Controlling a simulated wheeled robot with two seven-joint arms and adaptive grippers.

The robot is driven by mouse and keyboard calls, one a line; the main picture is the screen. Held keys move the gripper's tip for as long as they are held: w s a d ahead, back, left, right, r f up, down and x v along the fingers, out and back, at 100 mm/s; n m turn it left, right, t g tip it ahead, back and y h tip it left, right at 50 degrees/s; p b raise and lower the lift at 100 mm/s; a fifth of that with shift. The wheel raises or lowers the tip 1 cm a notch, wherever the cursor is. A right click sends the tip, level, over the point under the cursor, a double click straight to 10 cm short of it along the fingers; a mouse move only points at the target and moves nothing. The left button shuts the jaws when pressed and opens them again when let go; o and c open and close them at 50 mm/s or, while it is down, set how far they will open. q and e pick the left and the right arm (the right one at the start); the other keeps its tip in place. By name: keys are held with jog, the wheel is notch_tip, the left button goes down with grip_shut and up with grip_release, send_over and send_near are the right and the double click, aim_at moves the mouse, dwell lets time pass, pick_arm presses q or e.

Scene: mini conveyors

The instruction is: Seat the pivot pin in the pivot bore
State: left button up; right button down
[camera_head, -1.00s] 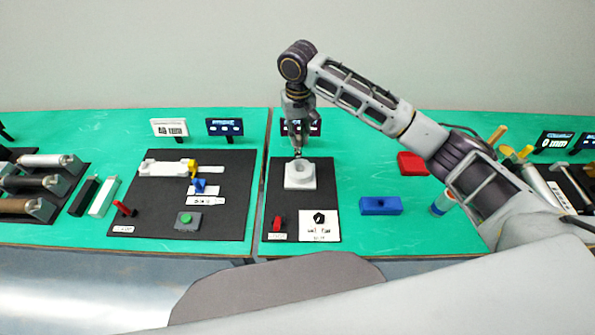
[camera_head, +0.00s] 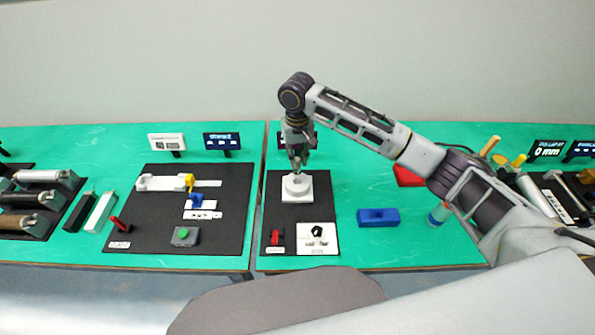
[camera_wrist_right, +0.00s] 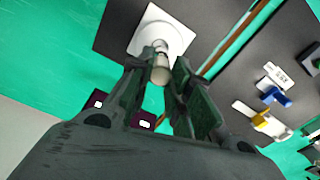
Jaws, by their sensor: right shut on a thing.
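The white block with a round raised boss (camera_head: 297,188), which holds the pivot bore, sits on the right black mat. My right gripper (camera_head: 297,167) points down directly over the boss, with its fingertips close above it. In the right wrist view, the gripper (camera_wrist_right: 166,80) is shut on a pale cylindrical pivot pin (camera_wrist_right: 160,70). The pin lines up with the boss of the white block (camera_wrist_right: 150,32). The bore is hidden behind the pin and fingers, so I cannot tell whether the pin's tip has entered it. My left gripper is not in view.
A red switch (camera_head: 276,237) and a white dial plate (camera_head: 317,238) are at the mat's front. A blue block (camera_head: 378,217) and a red block (camera_head: 408,176) lie to the right. The left black mat (camera_head: 160,225) carries a white fixture and a green button (camera_head: 185,235).

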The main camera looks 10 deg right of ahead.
aim_at(297, 169)
jog(key=shift+f, duration=1.35)
jog(key=shift+f, duration=0.15)
jog(key=shift+f+p, duration=0.3)
jog(key=shift+f, duration=1.45)
jog(key=shift+f, duration=0.1)
jog(key=c, duration=1.3)
grip_release()
notch_tip(297, 169, up, 12)
jog(key=shift+r+b, duration=0.1)
jog(key=shift+b, duration=0.6)
